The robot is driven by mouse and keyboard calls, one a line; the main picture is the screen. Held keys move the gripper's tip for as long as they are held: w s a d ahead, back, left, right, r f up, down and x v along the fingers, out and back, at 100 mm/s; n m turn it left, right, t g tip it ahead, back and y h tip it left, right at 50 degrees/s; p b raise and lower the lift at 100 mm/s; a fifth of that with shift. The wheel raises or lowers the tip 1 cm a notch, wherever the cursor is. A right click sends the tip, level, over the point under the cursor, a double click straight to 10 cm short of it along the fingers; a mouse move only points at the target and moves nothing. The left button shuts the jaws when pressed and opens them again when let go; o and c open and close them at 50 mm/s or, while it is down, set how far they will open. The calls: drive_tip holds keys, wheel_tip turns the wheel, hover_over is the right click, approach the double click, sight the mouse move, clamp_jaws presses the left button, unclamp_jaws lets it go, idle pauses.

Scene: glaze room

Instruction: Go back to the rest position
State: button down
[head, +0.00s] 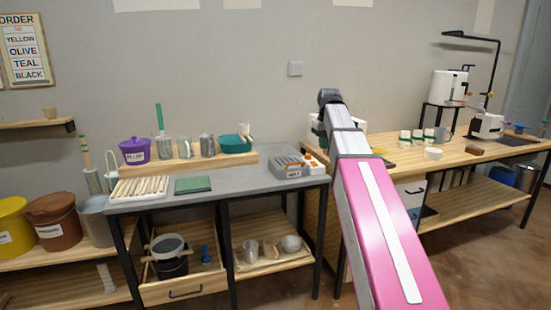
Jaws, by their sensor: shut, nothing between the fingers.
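My arm rises from the bottom right of the head view, a pink link with a white stripe, and narrows to a dark joint in front of the wall. My gripper does not show; the visible part of the arm ends at that joint. The arm stands before the gap between the grey-topped table (240,180) and the wooden counter (392,160), and hides part of both. No held thing is visible.
A drawer (184,291) stands open below. Floor shows at lower right.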

drive_tip(key=s+f+m, duration=0.1)
drive_tip(key=s+f, duration=0.3)
drive_tip(key=f, duration=0.8)
drive_tip(key=s+f+m, duration=0.1)
drive_tip(key=s+f, duration=0.2)
drive_tip(key=f, duration=0.9)
drive_tip(key=s+f+m+g, duration=0.1)
drive_tip(key=s+f, duration=0.6)
drive_tip(key=f, duration=0.2)
drive_tip(key=s+f+m, duration=0.1)
drive_tip(key=s+f, duration=0.6)
drive_tip(key=f, duration=0.3)
drive_tip(key=m+t, duration=0.1)
drive_tip(key=m, duration=1)
approach(313, 162)
drive_tip(key=s+f, duration=0.5)
drive_tip(key=s, duration=0.1)
drive_tip(key=shift+s+d+f, duration=0.1)
drive_tip(key=shift+d+f, duration=0.15)
drive_tip(key=shift+f, duration=0.1)
drive_tip(key=w+r+m, duration=0.3)
drive_tip(key=w+r, duration=0.2)
drive_tip(key=r, duration=0.7)
drive_tip(key=f, duration=0.4)
drive_tip(key=w+f, duration=0.1)
drive_tip(key=f, duration=0.4)
drive_tip(key=w+f, duration=0.1)
drive_tip(key=f, duration=0.3)
drive_tip(key=shift+a+f, duration=0.35)
drive_tip(key=shift+f, duration=0.05)
